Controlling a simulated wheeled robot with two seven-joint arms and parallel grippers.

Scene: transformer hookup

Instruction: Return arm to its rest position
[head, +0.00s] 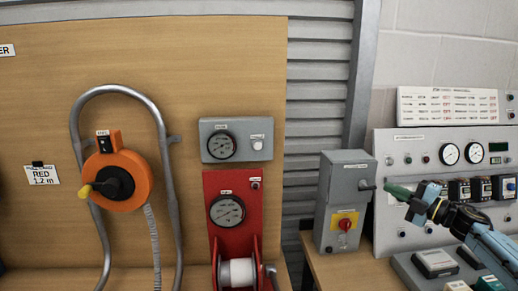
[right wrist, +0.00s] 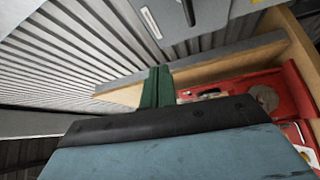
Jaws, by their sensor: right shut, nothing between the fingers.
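My right gripper (head: 396,191) comes in from the right in the head view, its green fingers pointing left. The fingers are shut together with nothing between them. They also show as a closed green pair in the right wrist view (right wrist: 157,88). The fingertips are close to the dark lever (head: 367,186) on the side of the grey switch box (head: 345,190); I cannot tell whether they touch it. The box has a red rotary knob on a yellow plate (head: 344,223). My left gripper is not in view.
A control panel (head: 430,150) with dials stands behind my right arm. Left of the box are a red gauge unit (head: 246,185) with a white spool, a grey gauge box (head: 235,139) and an orange reel (head: 125,160) on a wooden board. A grey ribbed shutter (head: 310,130) lies between.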

